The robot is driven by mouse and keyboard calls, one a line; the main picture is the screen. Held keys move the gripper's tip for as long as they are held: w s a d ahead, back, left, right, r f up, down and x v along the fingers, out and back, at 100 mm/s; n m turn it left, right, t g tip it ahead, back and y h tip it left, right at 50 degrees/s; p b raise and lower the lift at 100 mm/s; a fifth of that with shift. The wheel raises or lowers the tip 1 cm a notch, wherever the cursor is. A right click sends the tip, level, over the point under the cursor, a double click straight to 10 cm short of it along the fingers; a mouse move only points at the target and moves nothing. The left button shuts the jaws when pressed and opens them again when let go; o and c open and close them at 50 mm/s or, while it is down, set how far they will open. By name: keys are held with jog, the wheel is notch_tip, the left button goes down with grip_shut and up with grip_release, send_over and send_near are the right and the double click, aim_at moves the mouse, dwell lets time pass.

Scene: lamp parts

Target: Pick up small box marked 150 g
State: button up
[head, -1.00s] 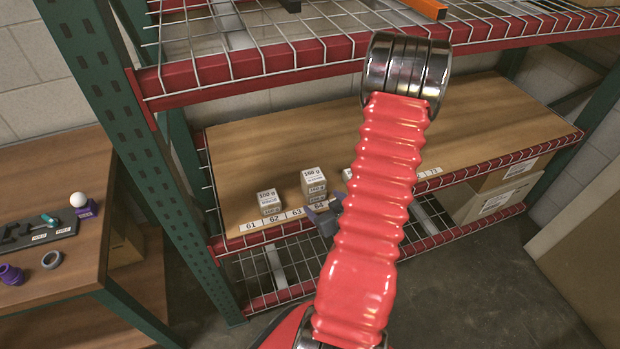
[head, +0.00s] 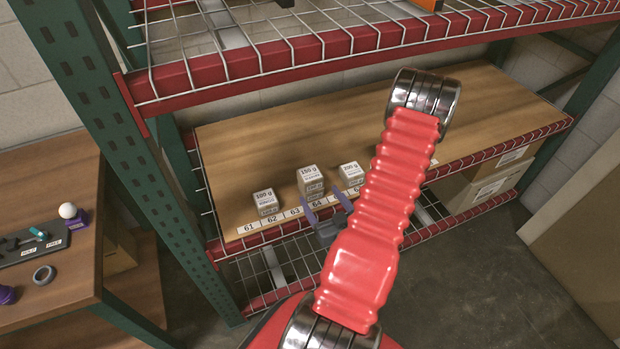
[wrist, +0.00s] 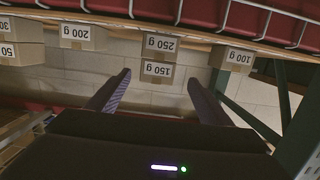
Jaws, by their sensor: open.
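The small box marked 150 g (head: 311,174) is the upper box of a two-box stack on the wooden shelf, above label 64. It sits on a box marked 250 g (wrist: 160,45), and the wrist view shows the scene upside down. The 150 g box (wrist: 158,70) appears between my two finger tips there. My gripper (head: 320,196) is open and empty, in front of the stack at the shelf's front edge. Its fingers point toward the stack, with no visible contact.
A box marked 100 g (head: 266,201) stands left of the stack, and a 200 g box (head: 351,174) right of it. A 50 g box (wrist: 20,52) is farther along. The red upper shelf beam (head: 330,45) overhangs. The shelf behind the boxes is bare.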

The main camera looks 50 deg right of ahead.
aim_at(313, 186)
jog(key=x, duration=0.8)
jog(key=shift+w+d, duration=0.15)
jog(key=shift+d, duration=0.05)
jog(key=shift+x, duration=2.6)
jog(key=shift+d+r, duration=0.1)
jog(key=shift+d, duration=0.05)
jog(key=c, duration=1.2)
